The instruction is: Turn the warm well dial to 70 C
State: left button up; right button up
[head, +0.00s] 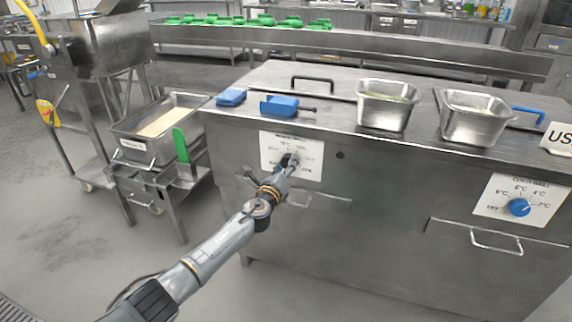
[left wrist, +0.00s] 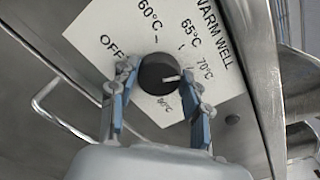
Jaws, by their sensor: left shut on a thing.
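The warm well dial (left wrist: 158,73) is a round dark knob on a white label plate (left wrist: 95,30) with OFF and temperature marks. Its pale pointer points right in the left wrist view, roughly toward the 70°C mark. My left gripper (left wrist: 158,82) is shut on the knob, with one blue-padded finger on each side. In the head view my left gripper (head: 287,168) covers much of the knob and part of the plate (head: 268,155). My right gripper is out of view.
A second plate with a blue dial (head: 519,207) is at the right, above a drawer handle (head: 496,246). A rice tray (head: 140,153) stands at the left.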

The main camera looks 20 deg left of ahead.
pick_arm(q)
jog(key=shift+f+m, duration=0.1)
jog(key=shift+m, duration=0.5)
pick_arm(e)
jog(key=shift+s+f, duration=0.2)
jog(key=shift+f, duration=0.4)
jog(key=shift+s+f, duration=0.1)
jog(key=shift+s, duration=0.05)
pick_arm(q)
jog(key=o, duration=1.2)
jog(key=shift+c, duration=0.2)
jog(key=shift+s, duration=0.1)
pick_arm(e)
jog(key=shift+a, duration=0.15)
pick_arm(q)
jog(key=s, duration=1.2)
jog(key=shift+a, duration=0.2)
